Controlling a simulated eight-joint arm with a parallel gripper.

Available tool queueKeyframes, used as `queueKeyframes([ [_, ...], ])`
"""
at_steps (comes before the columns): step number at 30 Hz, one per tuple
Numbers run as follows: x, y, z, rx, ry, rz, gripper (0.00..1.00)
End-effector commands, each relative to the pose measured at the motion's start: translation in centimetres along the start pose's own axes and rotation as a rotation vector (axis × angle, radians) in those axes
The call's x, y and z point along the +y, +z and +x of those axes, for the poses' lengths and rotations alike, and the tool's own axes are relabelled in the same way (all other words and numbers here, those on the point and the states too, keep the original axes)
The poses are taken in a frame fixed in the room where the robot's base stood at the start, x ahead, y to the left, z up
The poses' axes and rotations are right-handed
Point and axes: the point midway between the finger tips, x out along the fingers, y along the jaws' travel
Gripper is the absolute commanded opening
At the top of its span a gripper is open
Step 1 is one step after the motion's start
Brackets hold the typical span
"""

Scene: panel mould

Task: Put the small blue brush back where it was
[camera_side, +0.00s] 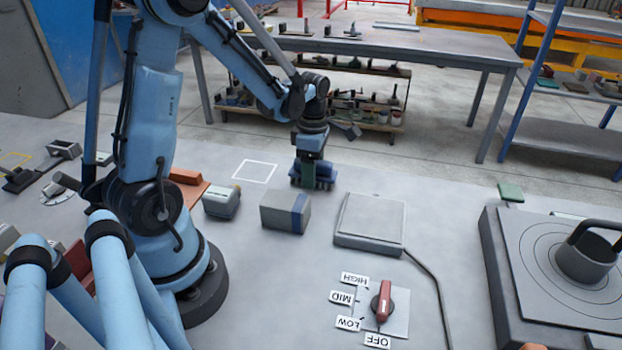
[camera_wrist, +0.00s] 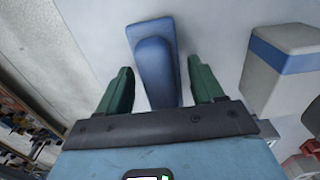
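The small blue brush (camera_wrist: 153,62) lies between the two green fingers of my gripper (camera_wrist: 160,80) in the wrist view. A narrow gap shows on each side of it, so the fingers look open around it and not closed on it. In the side view my gripper (camera_side: 312,182) points down low over the table, behind the grey box. The brush is hard to make out there among the dark fingers. A white outlined square (camera_side: 254,171) on the table, left of my gripper, is empty.
A grey box with a blue band (camera_side: 284,212) stands close to my gripper; it also shows in the wrist view (camera_wrist: 285,65). A flat grey plate (camera_side: 370,220) with a cable lies to the right. A red-handled dial (camera_side: 383,302) and a hotplate with a pot (camera_side: 585,260) are nearer.

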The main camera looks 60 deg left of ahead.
Motion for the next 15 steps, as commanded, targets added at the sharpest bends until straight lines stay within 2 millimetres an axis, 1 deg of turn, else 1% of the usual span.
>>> queueKeyframes([
  [10,0.0,0.0,-0.2,0.0,0.0,0.0,0.72],
  [13,0.0,0.0,-0.7,0.0,0.0,0.0,0.72],
  [15,0.0,0.0,-1.5,0.0,0.0,0.0,0.72],
])
